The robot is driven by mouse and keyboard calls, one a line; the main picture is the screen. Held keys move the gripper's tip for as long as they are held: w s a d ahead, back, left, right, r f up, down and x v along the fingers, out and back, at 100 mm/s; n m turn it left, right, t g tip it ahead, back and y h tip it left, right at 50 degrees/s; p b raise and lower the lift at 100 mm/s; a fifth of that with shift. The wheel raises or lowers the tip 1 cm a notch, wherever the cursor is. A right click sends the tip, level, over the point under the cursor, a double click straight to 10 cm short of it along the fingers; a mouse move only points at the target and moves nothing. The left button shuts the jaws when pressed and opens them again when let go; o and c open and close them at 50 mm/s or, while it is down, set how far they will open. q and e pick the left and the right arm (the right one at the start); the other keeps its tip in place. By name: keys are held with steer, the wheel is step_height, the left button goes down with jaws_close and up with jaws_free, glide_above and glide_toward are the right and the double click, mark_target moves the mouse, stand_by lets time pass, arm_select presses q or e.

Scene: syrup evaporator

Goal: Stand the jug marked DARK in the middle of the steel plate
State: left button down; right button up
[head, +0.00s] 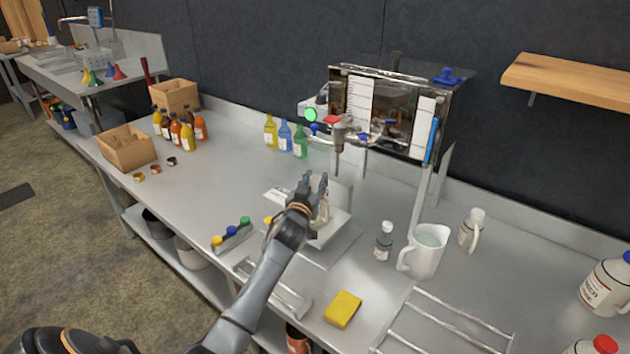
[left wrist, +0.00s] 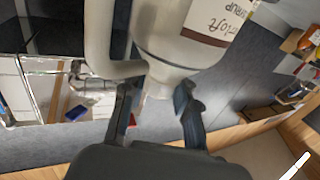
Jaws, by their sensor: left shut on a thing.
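My left gripper (head: 312,188) is shut on a pale jug (head: 322,212) over the middle of the counter. In the left wrist view the fingers (left wrist: 158,106) are at the narrow neck of this jug (left wrist: 185,40), with its loop handle to the left. Its label shows upside down and reads partly "SYRUP"; the word DARK cannot be seen. A pale flat plate (head: 338,226), perhaps the steel plate, shows below and beside the jug, partly hidden by my arm. I cannot tell whether the jug touches it. My right gripper is out of view.
A tap (head: 340,140) stands just behind the gripper. A white pitcher (head: 427,252), a small capped bottle (head: 384,241) and another small jug (head: 470,229) stand to the right. A yellow sponge (head: 343,309) lies in front. Coloured bottles (head: 285,136) stand behind.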

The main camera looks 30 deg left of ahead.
arm_select(q)
steer(key=shift+f+b, duration=0.35)
steer(key=shift+f, duration=0.05)
steer(key=c, duration=1)
jaws_free()
steer(key=shift+r, duration=0.1)
steer(key=shift+r+p, duration=0.25)
steer(key=shift+p, duration=0.05)
steer(key=shift+s, duration=0.2)
steer(key=v, duration=1.1)
steer(key=shift+s, duration=0.3)
